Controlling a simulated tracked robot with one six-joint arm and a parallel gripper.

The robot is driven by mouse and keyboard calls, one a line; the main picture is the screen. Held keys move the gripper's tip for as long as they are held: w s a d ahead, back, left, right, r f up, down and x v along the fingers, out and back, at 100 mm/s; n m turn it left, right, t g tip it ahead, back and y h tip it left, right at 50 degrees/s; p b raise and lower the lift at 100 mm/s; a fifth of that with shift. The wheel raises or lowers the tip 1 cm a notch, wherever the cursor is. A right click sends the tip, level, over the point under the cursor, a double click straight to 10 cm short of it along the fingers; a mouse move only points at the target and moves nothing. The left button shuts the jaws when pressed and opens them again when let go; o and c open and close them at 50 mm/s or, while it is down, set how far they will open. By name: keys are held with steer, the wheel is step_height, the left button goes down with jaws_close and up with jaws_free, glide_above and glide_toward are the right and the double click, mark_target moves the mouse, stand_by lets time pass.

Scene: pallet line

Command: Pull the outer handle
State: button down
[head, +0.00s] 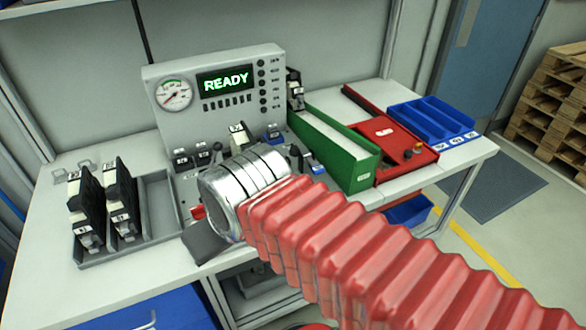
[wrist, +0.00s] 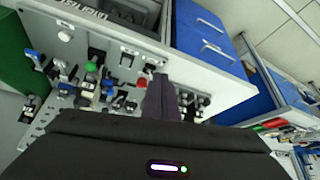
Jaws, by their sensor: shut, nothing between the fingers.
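The control panel (head: 225,85) stands on the bench with a lit READY display and a sloped lower face of small levers and connectors. I cannot tell which one is the outer handle. A red part (head: 198,212) shows just left of my silver wrist cuff. In the wrist view my gripper (wrist: 161,80) is shut and empty, its dark fingers pointing at the panel face. A red knob (wrist: 142,83) is just left of the fingertips, and a green knob (wrist: 91,67) is further left. Contact cannot be told. In the head view my arm hides the panel's lower right part.
A grey tray (head: 150,235) with two black-and-grey units stands on the left. A green box (head: 362,172), a red case (head: 395,140) and a blue bin (head: 432,118) stand on the right. Pallets (head: 555,105) are stacked on the floor far right.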

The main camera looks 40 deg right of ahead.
steer(key=w+d+r+m+g+h, duration=0.1)
steer(key=w+d+r, duration=0.1)
steer(key=w+d, duration=0.4)
steer(key=w+d+r+m+g, duration=0.1)
steer(key=w+d, duration=0.3)
steer(key=d, duration=0.4)
steer(key=w+d, duration=0.1)
steer(key=d, duration=0.7)
steer(key=w+d+f+m, duration=0.1)
steer(key=w+d, duration=0.1)
steer(key=d, duration=0.7)
steer(key=shift+f, duration=0.3)
steer(key=shift+f, duration=0.1)
steer(key=x, duration=0.4)
steer(key=s+x, duration=0.1)
steer(key=x, duration=0.8)
steer(key=shift+s+a+f, duration=0.2)
steer(key=shift+a+f, duration=0.05)
steer(key=shift+f, duration=0.3)
